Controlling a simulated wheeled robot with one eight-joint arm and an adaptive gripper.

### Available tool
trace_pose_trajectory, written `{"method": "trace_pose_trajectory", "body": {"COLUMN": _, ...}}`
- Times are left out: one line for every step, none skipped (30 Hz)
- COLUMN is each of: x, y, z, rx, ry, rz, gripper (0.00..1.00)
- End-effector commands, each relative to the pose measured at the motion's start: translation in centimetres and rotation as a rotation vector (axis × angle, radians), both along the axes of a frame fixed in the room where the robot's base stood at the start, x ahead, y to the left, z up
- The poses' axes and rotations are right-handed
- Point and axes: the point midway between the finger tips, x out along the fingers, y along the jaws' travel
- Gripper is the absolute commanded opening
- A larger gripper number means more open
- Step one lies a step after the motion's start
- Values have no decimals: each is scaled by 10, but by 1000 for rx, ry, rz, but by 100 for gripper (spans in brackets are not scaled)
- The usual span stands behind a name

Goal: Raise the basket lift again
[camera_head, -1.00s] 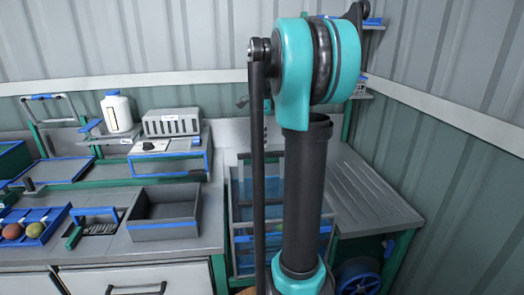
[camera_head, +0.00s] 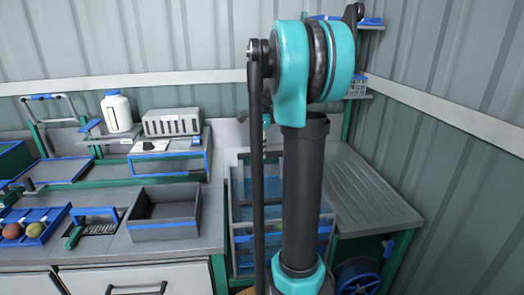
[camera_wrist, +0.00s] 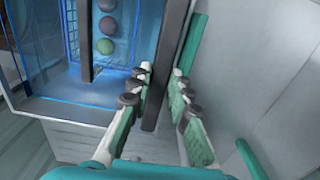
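The blue-edged basket lift tank (camera_head: 243,238) stands between the benches in the head view, partly hidden behind my arm. In the wrist view its blue-lit rim (camera_wrist: 68,106) is at upper left, with mesh and three round fruits (camera_wrist: 106,26) in a column inside. A dark upright post (camera_wrist: 92,45) stands in front of them. My gripper (camera_wrist: 162,70) is open, its green-padded fingers either side of a long dark bar (camera_wrist: 168,50). I cannot tell whether either finger touches the bar. The fingers are hidden in the head view.
A ribbed drain board (camera_head: 370,195) lies to the right. A metal wall closes off the right side. A blue reel (camera_head: 358,275) is below the drain board.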

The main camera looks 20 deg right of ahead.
Motion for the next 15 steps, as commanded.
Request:
{"method": "trace_pose_trajectory", "body": {"x": 0, "y": 0, "z": 0, "rx": 0, "ry": 0, "rz": 0, "gripper": 0}}
{"method": "trace_pose_trajectory", "body": {"x": 0, "y": 0, "z": 0, "rx": 0, "ry": 0, "rz": 0, "gripper": 0}}
{"method": "trace_pose_trajectory", "body": {"x": 0, "y": 0, "z": 0, "rx": 0, "ry": 0, "rz": 0, "gripper": 0}}
{"method": "trace_pose_trajectory", "body": {"x": 0, "y": 0, "z": 0, "rx": 0, "ry": 0, "rz": 0, "gripper": 0}}
{"method": "trace_pose_trajectory", "body": {"x": 0, "y": 0, "z": 0, "rx": 0, "ry": 0, "rz": 0, "gripper": 0}}
{"method": "trace_pose_trajectory", "body": {"x": 0, "y": 0, "z": 0, "rx": 0, "ry": 0, "rz": 0, "gripper": 0}}
{"method": "trace_pose_trajectory", "body": {"x": 0, "y": 0, "z": 0, "rx": 0, "ry": 0, "rz": 0, "gripper": 0}}
{"method": "trace_pose_trajectory", "body": {"x": 0, "y": 0, "z": 0, "rx": 0, "ry": 0, "rz": 0, "gripper": 0}}
{"method": "trace_pose_trajectory", "body": {"x": 0, "y": 0, "z": 0, "rx": 0, "ry": 0, "rz": 0, "gripper": 0}}
{"method": "trace_pose_trajectory", "body": {"x": 0, "y": 0, "z": 0, "rx": 0, "ry": 0, "rz": 0, "gripper": 0}}
{"method": "trace_pose_trajectory", "body": {"x": 0, "y": 0, "z": 0, "rx": 0, "ry": 0, "rz": 0, "gripper": 0}}
{"method": "trace_pose_trajectory", "body": {"x": 0, "y": 0, "z": 1, "rx": 0, "ry": 0, "rz": 0, "gripper": 0}}
{"method": "trace_pose_trajectory", "body": {"x": 0, "y": 0, "z": 2, "rx": 0, "ry": 0, "rz": 0, "gripper": 0}}
{"method": "trace_pose_trajectory", "body": {"x": 0, "y": 0, "z": 3, "rx": 0, "ry": 0, "rz": 0, "gripper": 0}}
{"method": "trace_pose_trajectory", "body": {"x": 0, "y": 0, "z": 6, "rx": 0, "ry": 0, "rz": 0, "gripper": 0}}
